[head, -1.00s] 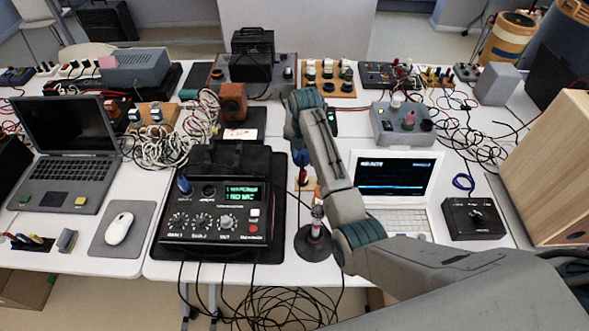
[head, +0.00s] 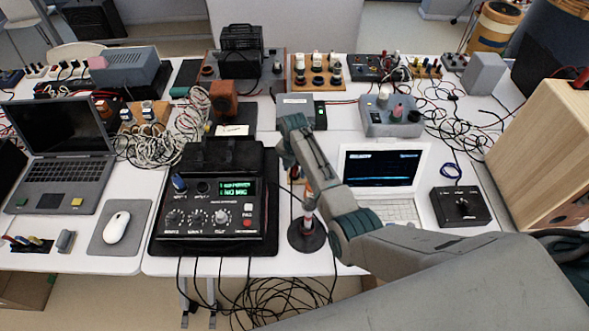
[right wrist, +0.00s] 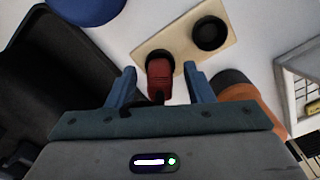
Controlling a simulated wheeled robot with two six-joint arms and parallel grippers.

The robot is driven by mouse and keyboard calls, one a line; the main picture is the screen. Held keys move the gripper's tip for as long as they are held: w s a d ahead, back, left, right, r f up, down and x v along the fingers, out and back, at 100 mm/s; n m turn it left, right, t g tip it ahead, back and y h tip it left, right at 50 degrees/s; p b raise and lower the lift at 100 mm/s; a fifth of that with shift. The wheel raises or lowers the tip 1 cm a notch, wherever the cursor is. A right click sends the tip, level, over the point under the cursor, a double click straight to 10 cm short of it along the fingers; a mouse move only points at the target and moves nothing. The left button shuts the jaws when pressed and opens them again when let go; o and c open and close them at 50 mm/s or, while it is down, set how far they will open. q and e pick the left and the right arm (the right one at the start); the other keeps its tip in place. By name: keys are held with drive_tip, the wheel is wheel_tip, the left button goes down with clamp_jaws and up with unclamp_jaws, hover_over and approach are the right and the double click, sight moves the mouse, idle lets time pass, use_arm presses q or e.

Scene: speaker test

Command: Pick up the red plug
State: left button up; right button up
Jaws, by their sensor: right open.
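The red plug (right wrist: 160,76) lies between the two blue fingers of my right gripper (right wrist: 160,87) in the right wrist view. The fingers are open, with a gap on each side of the plug. The plug is at the edge of a beige board (right wrist: 185,38) with round black sockets (right wrist: 209,33). A dark cable shows at the plug's near end. In the head view my right arm covers the plug and most of the gripper. My left gripper is not in view.
A microphone-like stand with a round black base (head: 306,236) stands close below the arm. A black control box (head: 213,215) is left of it. A white laptop (head: 388,178) and a black knob box (head: 461,206) are to the right. Loose cables hang at the table's front.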

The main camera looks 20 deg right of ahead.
clamp_jaws()
drive_tip(key=shift+r, duration=0.1)
